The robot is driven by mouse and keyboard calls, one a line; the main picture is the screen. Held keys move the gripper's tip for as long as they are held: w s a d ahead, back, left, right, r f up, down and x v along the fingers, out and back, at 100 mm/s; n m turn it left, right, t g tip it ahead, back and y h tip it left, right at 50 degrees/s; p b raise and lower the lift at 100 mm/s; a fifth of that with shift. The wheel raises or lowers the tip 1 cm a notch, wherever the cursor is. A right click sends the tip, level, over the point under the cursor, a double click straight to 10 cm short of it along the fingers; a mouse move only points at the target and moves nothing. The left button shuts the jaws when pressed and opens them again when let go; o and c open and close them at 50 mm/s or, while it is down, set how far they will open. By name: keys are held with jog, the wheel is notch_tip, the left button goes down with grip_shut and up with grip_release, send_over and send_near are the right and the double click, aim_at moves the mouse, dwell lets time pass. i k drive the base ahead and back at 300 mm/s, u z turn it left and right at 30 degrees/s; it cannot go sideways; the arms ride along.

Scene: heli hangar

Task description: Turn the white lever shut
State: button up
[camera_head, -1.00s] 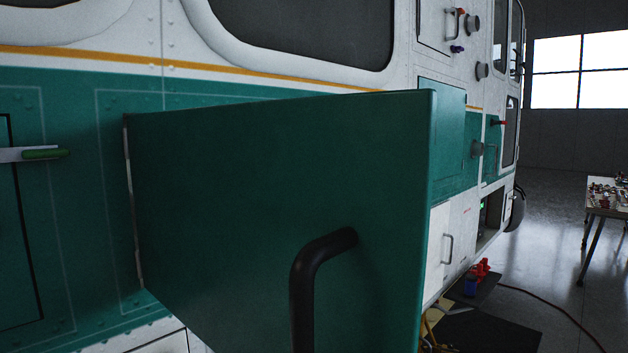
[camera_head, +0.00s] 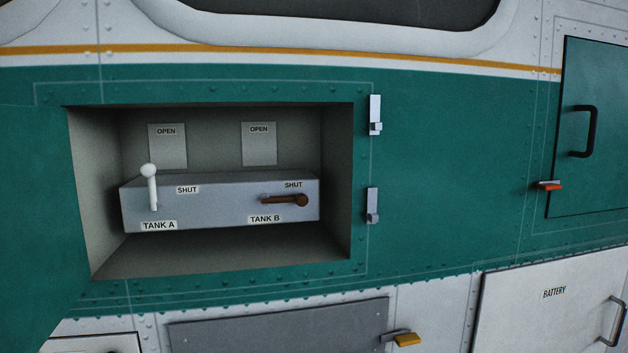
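The white lever (camera_head: 151,187) is on the left of a grey valve box (camera_head: 220,212) inside an open recess in the green helicopter side. It stands upright, its round knob at the top, above the TANK A label (camera_head: 159,225). An OPEN plate (camera_head: 167,146) is on the back wall above it, and a SHUT label (camera_head: 187,189) is to its right. A brown lever (camera_head: 286,200) above the TANK B label lies level, its knob to the right, just under another SHUT label. My gripper is not in view.
The open green door (camera_head: 35,220) stands at the recess's left. Two metal latches (camera_head: 374,115) (camera_head: 372,206) are on its right edge. Closed panels include a green door with a black handle (camera_head: 583,132), a grey panel with a yellow latch (camera_head: 405,339) and a white BATTERY door (camera_head: 545,310).

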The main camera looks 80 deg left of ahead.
aim_at(148, 170)
jog(key=u, duration=3.55)
jog(key=i, duration=0.45)
